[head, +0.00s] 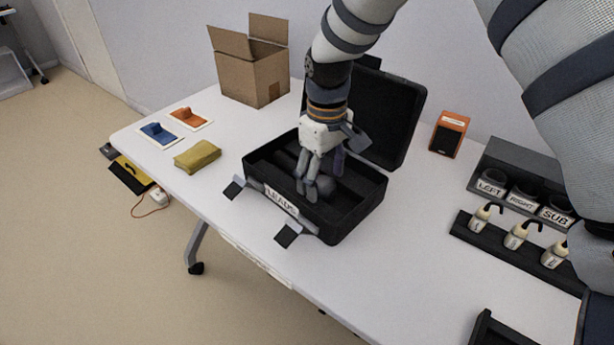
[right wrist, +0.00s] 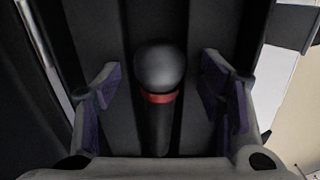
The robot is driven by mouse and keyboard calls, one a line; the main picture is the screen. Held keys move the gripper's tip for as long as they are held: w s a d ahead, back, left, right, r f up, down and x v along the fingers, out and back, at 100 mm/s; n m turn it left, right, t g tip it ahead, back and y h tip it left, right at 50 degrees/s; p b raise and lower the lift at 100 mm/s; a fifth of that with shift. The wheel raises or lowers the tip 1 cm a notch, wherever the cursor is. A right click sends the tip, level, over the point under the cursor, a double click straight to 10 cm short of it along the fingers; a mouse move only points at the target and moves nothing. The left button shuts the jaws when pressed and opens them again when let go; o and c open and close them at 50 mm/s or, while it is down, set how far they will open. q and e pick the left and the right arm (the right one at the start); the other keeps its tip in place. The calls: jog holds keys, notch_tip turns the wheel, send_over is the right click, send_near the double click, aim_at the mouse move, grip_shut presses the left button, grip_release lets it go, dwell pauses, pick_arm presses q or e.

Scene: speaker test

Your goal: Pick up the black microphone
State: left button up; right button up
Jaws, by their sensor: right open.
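The black microphone (right wrist: 157,115) shows in the right wrist view, with a dark round head and a red ring below it. It lies in the open black case, and its lower end is cut off by my gripper's body. My right gripper (right wrist: 162,95) is open, with one finger on each side of the microphone and a gap on both sides. In the head view my right gripper (head: 315,190) reaches down into the black case (head: 355,215) labelled LEADS, and a dark rounded shape shows by its fingers. My left gripper is not in view.
The case's raised lid (head: 385,115) stands behind my gripper. A cardboard box (head: 250,75), a yellow pouch (head: 197,156) and blue and orange items are to the left. An orange speaker (head: 449,134) and a rack labelled LEFT, RIGHT, SUB (head: 520,165) are to the right.

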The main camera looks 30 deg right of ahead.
jog(key=shift+r, duration=0.1)
grip_shut()
jog(key=shift+r, duration=0.1)
